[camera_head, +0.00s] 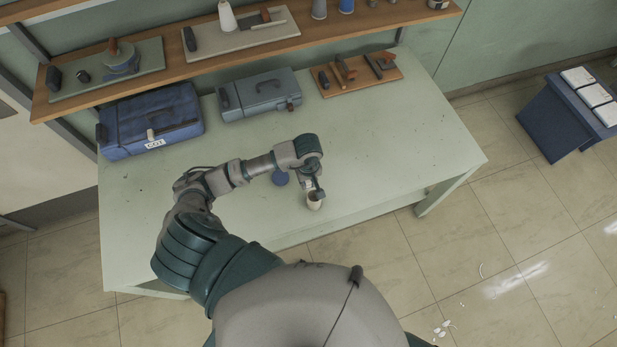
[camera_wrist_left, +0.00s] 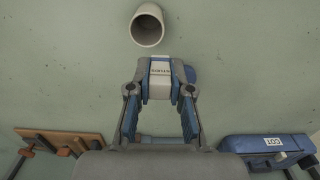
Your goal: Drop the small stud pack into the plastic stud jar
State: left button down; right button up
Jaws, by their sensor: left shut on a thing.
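The plastic stud jar (camera_wrist_left: 147,26) is a pale open-topped cylinder just beyond the pack in the wrist view. The pack and jar appear apart there. In the head view the jar (camera_head: 315,203) stands near the table's front edge, right beside my left gripper (camera_head: 313,190), which partly hides it. The pack is hard to make out in that view. My right gripper is not in view.
A blue round lid-like thing (camera_head: 280,177) lies on the green table (camera_head: 400,140) left of the jar. A blue case (camera_head: 150,120), a grey-blue toolbox (camera_head: 258,95) and a wooden board of tools (camera_head: 357,74) line the back. The table's right side is clear.

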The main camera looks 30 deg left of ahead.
aim_at(309, 188)
pick_arm(q)
jog(key=shift+d+f+b, duration=0.25)
jog(key=shift+f+b, duration=0.25)
jog(key=shift+f, duration=0.5)
jog(key=shift+d+f+b, duration=0.25)
jog(key=shift+f+b, duration=0.2)
jog(key=shift+f, duration=0.5)
jog(key=shift+a, duration=0.15)
jog(key=c, duration=1.2)
grip_release()
jog(key=shift+a, duration=0.1)
jog(key=shift+c, duration=0.2)
jog(key=shift+o, duration=1.3)
jog(key=shift+a, duration=0.15)
jog(key=shift+r, duration=0.15)
notch_tip(309, 188, up, 11)
jog(key=shift+a+r, duration=0.1)
jog(key=shift+r, duration=0.1)
